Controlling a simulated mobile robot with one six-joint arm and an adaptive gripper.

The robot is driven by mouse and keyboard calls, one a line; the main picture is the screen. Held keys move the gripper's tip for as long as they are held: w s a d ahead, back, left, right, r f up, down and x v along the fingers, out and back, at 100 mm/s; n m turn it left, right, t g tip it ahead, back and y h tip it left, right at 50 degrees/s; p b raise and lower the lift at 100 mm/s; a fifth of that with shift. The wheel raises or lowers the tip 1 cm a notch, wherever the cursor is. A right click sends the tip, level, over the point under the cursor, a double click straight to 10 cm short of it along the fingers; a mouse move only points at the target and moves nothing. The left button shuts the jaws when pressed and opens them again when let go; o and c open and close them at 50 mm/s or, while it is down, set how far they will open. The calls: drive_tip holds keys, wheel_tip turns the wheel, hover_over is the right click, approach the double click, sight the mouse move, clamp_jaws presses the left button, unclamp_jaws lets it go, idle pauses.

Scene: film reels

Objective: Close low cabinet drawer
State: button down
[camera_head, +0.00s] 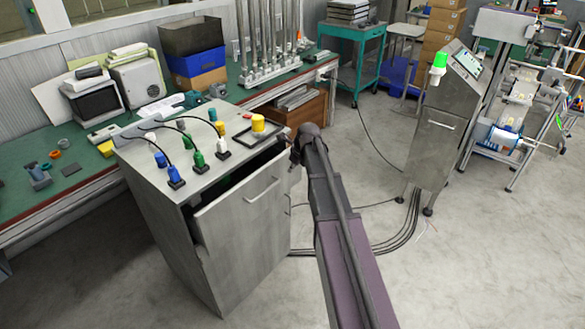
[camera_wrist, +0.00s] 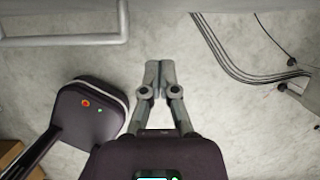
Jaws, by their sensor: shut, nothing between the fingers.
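The low grey metal cabinet (camera_head: 165,215) stands at the left centre of the head view. Its upper drawer (camera_head: 245,205) is pulled out, with a dark gap behind its front. A bar handle (camera_head: 262,191) is on the drawer front; it also shows at the upper left of the wrist view (camera_wrist: 65,40). My gripper (camera_wrist: 152,64) is shut and empty, its fingertips together to the right of the handle and apart from it. In the head view my arm reaches the drawer's right edge and hides the fingertips, so contact there cannot be told.
Coloured connectors (camera_head: 197,158) and a yellow cylinder (camera_head: 258,123) are on the cabinet top. A green workbench (camera_head: 75,180) runs behind. A steel machine (camera_head: 435,130) stands to the right, with black cables (camera_head: 385,243) on the floor. Open floor (camera_head: 470,260) lies at the right front.

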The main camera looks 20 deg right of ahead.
drive_tip(key=s+a+n+g, duration=0.1)
drive_tip(key=s+a+n, duration=0.3)
drive_tip(key=s+n, duration=0.5)
drive_tip(key=s+a+f+n+g+h, duration=0.1)
drive_tip(key=s+a+n, duration=0.3)
drive_tip(key=s+n, duration=0.5)
drive_tip(key=s+a+n+g+h, duration=0.1)
drive_tip(key=s+a+n, duration=0.4)
drive_tip(key=s+n, duration=0.4)
drive_tip(key=shift+f+n+g, duration=0.15)
drive_tip(key=shift+n+g, duration=0.15)
drive_tip(key=shift+n, duration=0.6)
drive_tip(key=shift+d, duration=0.1)
